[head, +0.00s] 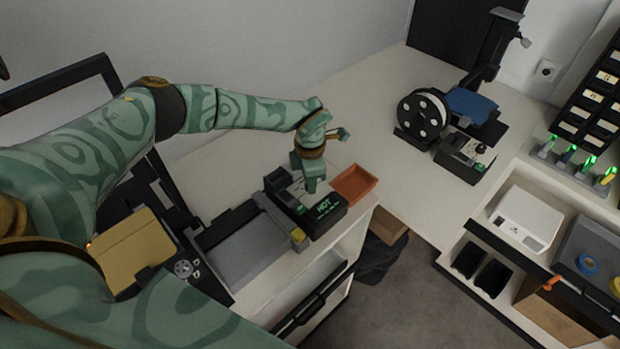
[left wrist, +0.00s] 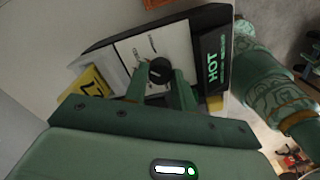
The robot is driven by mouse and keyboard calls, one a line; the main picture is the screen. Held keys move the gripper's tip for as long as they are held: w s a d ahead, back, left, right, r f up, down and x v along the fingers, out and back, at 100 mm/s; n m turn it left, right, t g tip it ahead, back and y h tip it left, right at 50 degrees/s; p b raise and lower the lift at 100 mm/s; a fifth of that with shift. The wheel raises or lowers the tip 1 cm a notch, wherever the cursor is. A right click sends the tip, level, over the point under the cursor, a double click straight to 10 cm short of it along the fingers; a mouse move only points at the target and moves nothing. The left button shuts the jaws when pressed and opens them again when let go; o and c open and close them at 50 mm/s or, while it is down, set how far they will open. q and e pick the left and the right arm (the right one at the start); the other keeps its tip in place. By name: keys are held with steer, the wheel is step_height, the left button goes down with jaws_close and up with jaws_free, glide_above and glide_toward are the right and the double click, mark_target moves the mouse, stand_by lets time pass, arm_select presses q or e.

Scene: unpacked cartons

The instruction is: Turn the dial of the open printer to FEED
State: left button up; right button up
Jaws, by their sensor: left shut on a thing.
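The printer with a black end panel lit HOT (head: 322,208) stands near the front edge of the white bench. Its dial is a round black knob (left wrist: 158,70) on a pale panel (left wrist: 133,49), seen in the left wrist view. Small lettering around the dial is too blurred to read. My left gripper (head: 313,187) reaches down over this panel, and in the left wrist view its fingers (left wrist: 160,92) stand on either side of the dial, shut on it. In the head view the gripper hides the dial. My right gripper is not in view.
An orange tray (head: 354,184) sits right beside the printer. A yellow tag (head: 298,236) is at its near corner. A second machine with a black spool (head: 422,119) stands farther back. The bench between the machines is clear.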

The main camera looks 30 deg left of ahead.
arm_select(q)
steer(key=o, duration=1)
step_height(320, 180, up, 16)
steer(key=shift+r+p, duration=0.2)
steer(key=shift+p, duration=0.2)
